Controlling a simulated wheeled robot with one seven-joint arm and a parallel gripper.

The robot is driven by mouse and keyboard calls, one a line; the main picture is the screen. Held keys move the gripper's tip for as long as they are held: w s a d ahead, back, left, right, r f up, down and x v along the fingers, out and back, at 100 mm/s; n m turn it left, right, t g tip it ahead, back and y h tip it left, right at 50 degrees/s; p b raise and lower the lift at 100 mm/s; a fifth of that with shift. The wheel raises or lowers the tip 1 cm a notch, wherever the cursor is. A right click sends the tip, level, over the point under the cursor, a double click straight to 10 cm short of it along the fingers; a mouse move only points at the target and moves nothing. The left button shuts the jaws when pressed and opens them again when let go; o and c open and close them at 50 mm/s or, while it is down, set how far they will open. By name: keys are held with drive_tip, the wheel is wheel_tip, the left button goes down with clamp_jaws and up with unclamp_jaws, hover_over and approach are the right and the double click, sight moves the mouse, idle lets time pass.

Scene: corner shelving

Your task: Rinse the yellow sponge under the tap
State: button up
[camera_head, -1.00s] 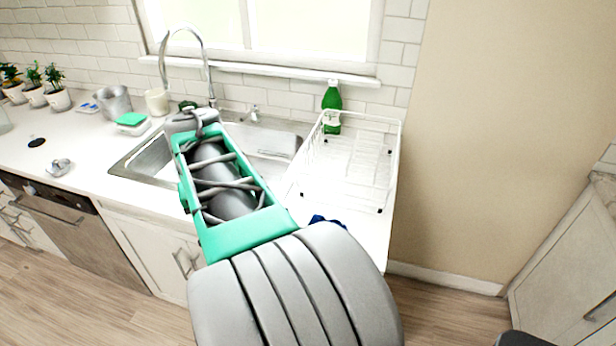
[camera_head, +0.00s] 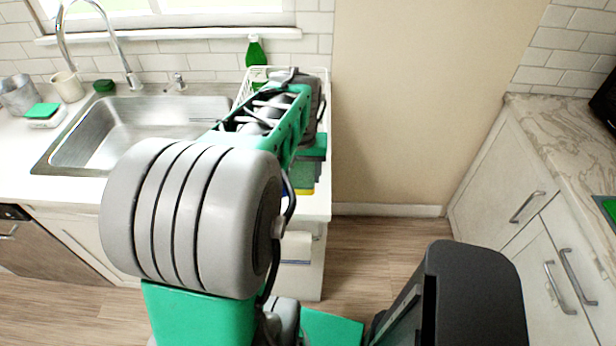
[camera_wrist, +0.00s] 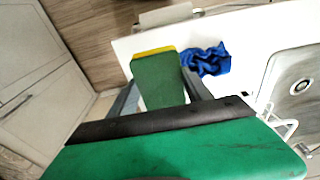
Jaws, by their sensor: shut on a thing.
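The sponge (camera_wrist: 158,80) shows a green face and a yellow edge in the wrist view. My gripper (camera_wrist: 162,92) is shut on it, with a finger on each side. In the head view the sponge's yellow edge (camera_head: 305,192) shows below my gripper (camera_head: 308,165), at the counter's right end, in front of the drying rack. The tall curved tap (camera_head: 118,50) stands behind the steel sink (camera_head: 90,145), well to the left of my gripper. The sink also shows at the right of the wrist view (camera_wrist: 288,75).
A crumpled blue cloth (camera_wrist: 207,60) lies on the counter beside the sponge. My arm partly hides the white drying rack (camera_head: 258,76); a green bottle (camera_head: 256,52) stands behind it. A second sponge (camera_head: 42,110) sits left of the sink. Floor is open between the counters.

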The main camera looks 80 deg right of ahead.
drive_tip(key=f, duration=0.1)
drive_tip(key=s+d+f, duration=0.1)
drive_tip(key=f, duration=0.3)
drive_tip(key=shift+s+d+p, duration=0.25)
drive_tip(key=shift+p, duration=0.05)
drive_tip(key=shift+f, duration=0.25)
drive_tip(key=shift+f, duration=0.1)
drive_tip(key=o, duration=0.9)
